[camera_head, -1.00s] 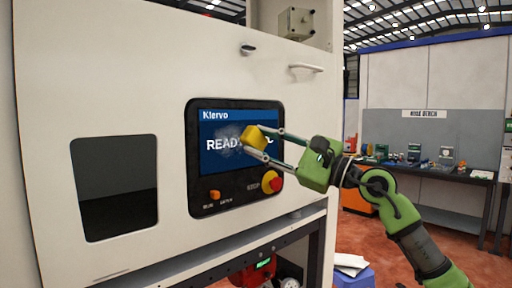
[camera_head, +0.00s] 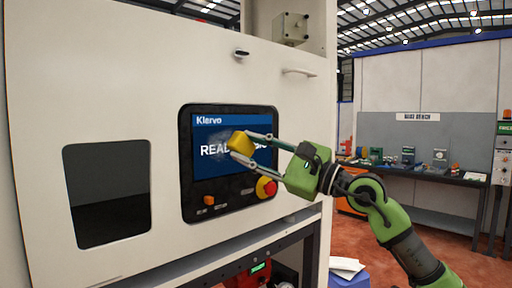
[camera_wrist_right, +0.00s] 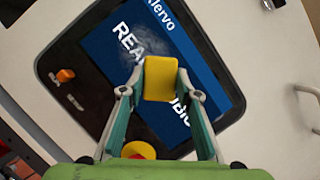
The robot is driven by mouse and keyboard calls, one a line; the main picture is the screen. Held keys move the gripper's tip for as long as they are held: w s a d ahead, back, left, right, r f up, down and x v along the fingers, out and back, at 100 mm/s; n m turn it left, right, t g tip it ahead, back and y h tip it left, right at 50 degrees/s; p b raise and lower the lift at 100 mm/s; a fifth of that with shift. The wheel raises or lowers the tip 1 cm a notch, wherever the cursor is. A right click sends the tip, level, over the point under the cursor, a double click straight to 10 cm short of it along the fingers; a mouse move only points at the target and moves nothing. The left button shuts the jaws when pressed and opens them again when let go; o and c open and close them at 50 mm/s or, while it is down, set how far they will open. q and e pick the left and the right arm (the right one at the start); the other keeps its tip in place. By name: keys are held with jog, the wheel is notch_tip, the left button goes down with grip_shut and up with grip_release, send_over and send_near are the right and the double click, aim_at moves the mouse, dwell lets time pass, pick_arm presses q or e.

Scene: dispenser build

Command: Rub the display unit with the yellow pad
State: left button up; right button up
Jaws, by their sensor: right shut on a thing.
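The display unit (camera_head: 187,190) is a black panel on the white cabinet front, with a blue screen (camera_head: 209,125) reading "Klervo" and a partly covered word starting "READ". A pale smudge (camera_head: 222,139) shows on the screen by the pad, and also in the right wrist view (camera_wrist_right: 128,43). My right gripper (camera_head: 255,149) is shut on the yellow pad (camera_head: 240,144) and holds it in front of the screen's middle. The pad also shows between the fingertips in the right wrist view (camera_wrist_right: 160,79). Whether it touches the glass I cannot tell. My left gripper is out of view.
Below the screen are an orange knob (camera_head: 209,200) and a red stop button (camera_head: 266,187) on a yellow base, close under my right gripper. A dark window (camera_head: 107,190) lies left. A handle (camera_head: 299,72) juts out upper right. A workbench (camera_head: 440,174) stands far right.

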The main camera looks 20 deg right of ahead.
jog(key=shift+s+a+p, duration=0.15)
jog(key=shift+s+a, duration=0.2)
jog(key=shift+a, duration=0.55)
jog(key=shift+s+a+p, duration=0.15)
jog(key=shift+s+a, duration=0.15)
jog(key=shift+a, duration=0.55)
jog(key=shift+s+a, duration=0.35)
jog(key=shift+a, duration=0.6)
jog(key=shift+s+a, duration=0.3)
jog(key=shift+a, duration=0.6)
jog(key=shift+d+r, duration=0.15)
jog(key=shift+r, duration=0.2)
jog(key=w+d+b, duration=0.2)
jog(key=w+d, duration=0.1)
jog(key=d, duration=0.7)
jog(key=shift+w+d, duration=0.25)
jog(key=shift+w, duration=0.15)
